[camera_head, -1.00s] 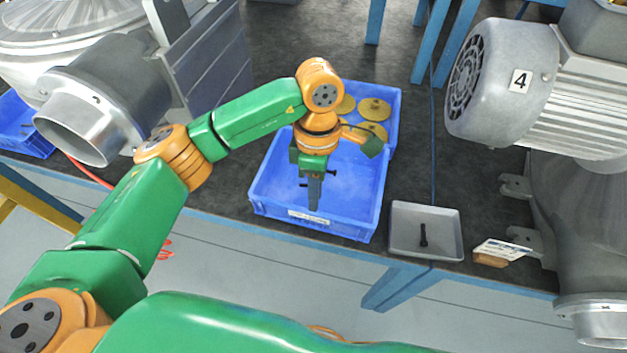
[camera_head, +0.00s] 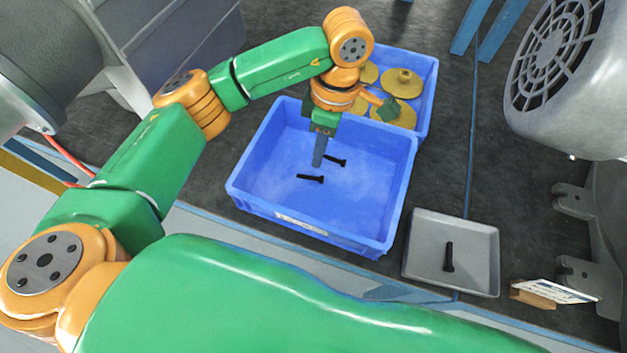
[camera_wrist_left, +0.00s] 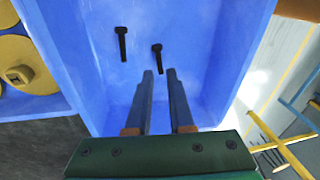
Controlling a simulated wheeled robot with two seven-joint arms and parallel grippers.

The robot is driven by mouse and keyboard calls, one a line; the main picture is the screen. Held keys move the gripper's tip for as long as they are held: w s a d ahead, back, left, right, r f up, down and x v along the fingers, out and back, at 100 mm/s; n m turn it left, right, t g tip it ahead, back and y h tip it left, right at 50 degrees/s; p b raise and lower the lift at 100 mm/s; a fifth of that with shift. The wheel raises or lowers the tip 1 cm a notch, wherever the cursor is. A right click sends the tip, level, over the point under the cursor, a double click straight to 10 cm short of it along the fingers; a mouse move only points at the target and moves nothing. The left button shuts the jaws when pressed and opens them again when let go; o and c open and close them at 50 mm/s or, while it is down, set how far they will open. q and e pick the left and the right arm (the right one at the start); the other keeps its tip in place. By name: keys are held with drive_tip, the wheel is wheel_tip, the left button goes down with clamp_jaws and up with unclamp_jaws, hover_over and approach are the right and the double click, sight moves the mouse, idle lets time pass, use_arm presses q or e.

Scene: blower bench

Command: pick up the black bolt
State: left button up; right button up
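Two black bolts lie apart on the floor of the blue bin, a nearer one (camera_head: 311,178) and a farther one (camera_head: 336,160). A third black bolt (camera_head: 449,257) lies in the grey tray (camera_head: 420,262). My left gripper (camera_head: 318,163) points down into the bin, close to the farther bolt. In the left wrist view, the two fingers (camera_wrist_left: 159,72) are apart with nothing gripped. One bolt (camera_wrist_left: 158,57) is just past the fingertips, roughly in line with the gap; the other bolt (camera_wrist_left: 122,43) is to its left. My right gripper is out of view.
The blue bin's walls (camera_head: 403,190) surround my left gripper. A joined compartment behind holds several yellow-brown discs (camera_head: 402,83). A large grey blower (camera_head: 570,80) stands at the right, and a small sign on a wooden block (camera_head: 535,298) is beside the tray.

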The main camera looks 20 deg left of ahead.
sight(310, 176)
use_arm(q)
drive_tip(key=f, duration=0.2)
drive_tip(key=a+f, duration=0.1)
drive_tip(key=f, duration=0.1)
drive_tip(key=s+f+p, duration=0.1)
drive_tip(key=f, duration=0.2)
drive_tip(key=shift+a, duration=0.2)
drive_tip(key=shift+w, duration=0.1)
clamp_jaws()
